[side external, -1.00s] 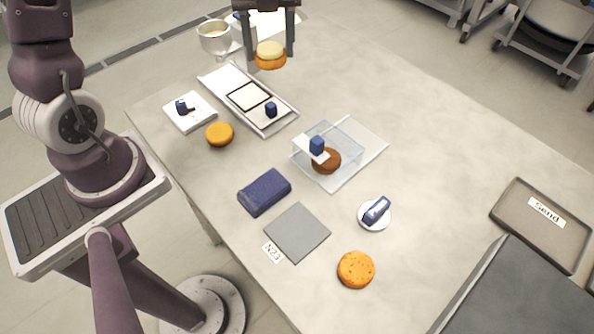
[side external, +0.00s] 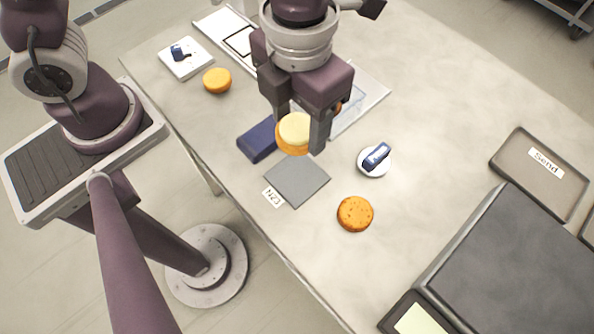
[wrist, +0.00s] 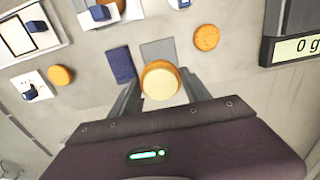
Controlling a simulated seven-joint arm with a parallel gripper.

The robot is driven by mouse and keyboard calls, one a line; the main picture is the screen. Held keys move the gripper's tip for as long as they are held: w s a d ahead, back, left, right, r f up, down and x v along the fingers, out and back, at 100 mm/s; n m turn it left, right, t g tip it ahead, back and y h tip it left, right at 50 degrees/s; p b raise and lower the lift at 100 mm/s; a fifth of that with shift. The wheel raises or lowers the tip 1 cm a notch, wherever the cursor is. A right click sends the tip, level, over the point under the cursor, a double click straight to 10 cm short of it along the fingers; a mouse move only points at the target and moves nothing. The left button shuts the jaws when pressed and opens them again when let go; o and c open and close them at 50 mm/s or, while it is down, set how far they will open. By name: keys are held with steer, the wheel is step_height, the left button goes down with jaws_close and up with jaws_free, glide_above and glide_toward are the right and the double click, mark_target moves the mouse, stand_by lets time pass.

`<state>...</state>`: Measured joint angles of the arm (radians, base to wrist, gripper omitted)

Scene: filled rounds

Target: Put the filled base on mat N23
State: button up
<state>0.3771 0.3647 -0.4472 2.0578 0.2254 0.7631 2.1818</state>
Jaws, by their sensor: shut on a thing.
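My gripper (side external: 298,135) is shut on the filled base (side external: 294,132), an orange round with a pale cream top. It holds the base level above the table, just behind the grey mat N23 (side external: 297,183) in the side view. The mat is flat and bare, with its N23 label (side external: 273,197) at its left corner. In the wrist view the filled base (wrist: 161,82) sits between the fingers and covers part of the mat (wrist: 158,48).
A dark blue block-shaped cloth (side external: 257,139) lies beside the mat. An orange speckled round (side external: 355,213) and a white dish with a blue-handled tool (side external: 374,160) lie to the right. Another orange round (side external: 217,80) is at back left. A scale (wrist: 295,35) reads 0 g.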

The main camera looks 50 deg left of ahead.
mark_target(298, 175)
step_height(298, 175, down, 13)
steer(key=shift+r, duration=0.2)
steer(key=shift+f, duration=0.1)
steer(key=o, duration=0.9)
steer(key=shift+c, duration=0.2)
